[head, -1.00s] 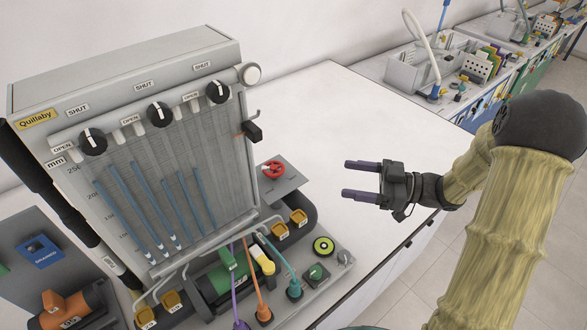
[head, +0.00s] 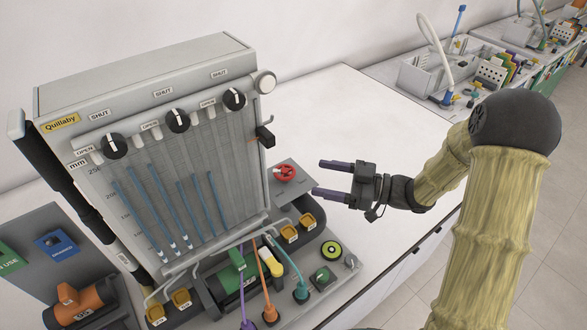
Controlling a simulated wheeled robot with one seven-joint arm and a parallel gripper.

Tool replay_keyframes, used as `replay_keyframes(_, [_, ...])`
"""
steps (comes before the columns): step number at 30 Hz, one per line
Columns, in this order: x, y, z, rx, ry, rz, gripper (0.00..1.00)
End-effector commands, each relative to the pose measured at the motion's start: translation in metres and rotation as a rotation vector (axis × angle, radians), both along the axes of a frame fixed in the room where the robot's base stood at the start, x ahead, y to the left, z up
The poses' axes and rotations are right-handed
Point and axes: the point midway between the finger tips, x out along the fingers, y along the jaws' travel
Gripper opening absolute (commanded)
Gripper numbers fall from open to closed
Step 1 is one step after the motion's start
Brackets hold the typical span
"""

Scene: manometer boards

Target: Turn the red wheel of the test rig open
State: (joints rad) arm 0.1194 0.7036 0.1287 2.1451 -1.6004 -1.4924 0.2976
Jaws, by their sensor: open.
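The red wheel (head: 284,173) is small and round with a pale mark on it. It sits on a grey plate of the test rig, just right of the manometer board (head: 175,165). My gripper (head: 317,178) is to the right of the wheel. Its two dark purple fingers point left towards the wheel, spread apart with nothing between them. A small gap shows between the fingertips and the wheel in this view. I cannot tell the gripper's height over the bench.
The board has black knobs (head: 178,120) with OPEN and SHUT labels. A black clamp (head: 264,137) juts from the board's right side. The white bench (head: 345,115) behind the gripper is clear.

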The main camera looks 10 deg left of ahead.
Motion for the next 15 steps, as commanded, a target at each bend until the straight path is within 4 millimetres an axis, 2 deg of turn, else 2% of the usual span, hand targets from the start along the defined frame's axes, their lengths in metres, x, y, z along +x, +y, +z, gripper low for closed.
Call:
replay_keyframes(9, [0.000,0.057,0.002,0.000,0.001,0.004,0.70])
replay_keyframes(15, [0.001,0.082,0.001,0.000,0.001,0.002,0.70])
